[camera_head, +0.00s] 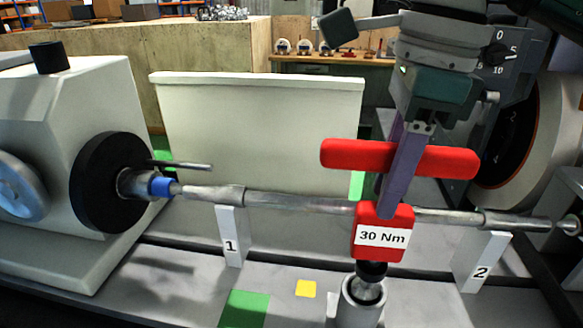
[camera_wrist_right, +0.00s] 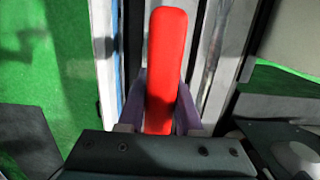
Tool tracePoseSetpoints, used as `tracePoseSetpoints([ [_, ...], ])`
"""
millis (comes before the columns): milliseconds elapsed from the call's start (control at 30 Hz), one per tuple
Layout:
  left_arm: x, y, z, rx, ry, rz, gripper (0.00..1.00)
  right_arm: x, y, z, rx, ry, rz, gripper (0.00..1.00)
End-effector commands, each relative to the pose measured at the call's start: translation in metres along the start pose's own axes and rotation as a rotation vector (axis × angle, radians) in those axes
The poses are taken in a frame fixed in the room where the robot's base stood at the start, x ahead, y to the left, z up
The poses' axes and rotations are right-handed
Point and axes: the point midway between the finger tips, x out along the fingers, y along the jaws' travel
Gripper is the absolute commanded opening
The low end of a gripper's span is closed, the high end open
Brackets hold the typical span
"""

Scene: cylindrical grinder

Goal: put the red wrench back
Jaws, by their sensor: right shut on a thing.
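The red wrench (camera_head: 345,154) is a T-shape with a long red crossbar and a red block labelled "30 Nm". It stands roughly upright in the head view, with a black and metal lower end. My right gripper (camera_head: 389,200), with purple fingers, is shut on the wrench from above. In the right wrist view the red bar (camera_wrist_right: 166,60) lies between the fingers (camera_wrist_right: 162,98). A grey cylindrical holder (camera_head: 358,312) is directly below. The wrench's lower end overlaps its mouth; I cannot tell how deep it sits. My left gripper is not in view.
A long metal shaft (camera_head: 295,203) runs across the machine behind the wrench's block. White supports 1 (camera_head: 230,245) and 2 (camera_head: 481,270) flank it. A black chuck (camera_head: 105,180) is at left, a grinding wheel (camera_head: 535,130) at right. A pale panel (camera_head: 260,130) stands behind.

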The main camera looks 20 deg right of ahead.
Motion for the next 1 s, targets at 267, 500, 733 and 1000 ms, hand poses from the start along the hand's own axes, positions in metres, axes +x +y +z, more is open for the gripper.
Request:
tracePoseSetpoints([
  [267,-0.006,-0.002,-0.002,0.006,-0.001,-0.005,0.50,0.029,0.000,-0.003,-0.001,-0.001,0.001,0.00],
  [500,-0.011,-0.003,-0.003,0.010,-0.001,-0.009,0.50,0.059,0.000,-0.006,0.000,-0.002,0.000,0.00],
  [733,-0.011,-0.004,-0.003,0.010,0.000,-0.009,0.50,0.061,-0.001,-0.006,-0.001,-0.003,-0.003,0.00],
  [1000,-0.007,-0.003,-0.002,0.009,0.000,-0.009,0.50,0.065,0.000,-0.007,-0.001,-0.001,-0.001,0.44],
])
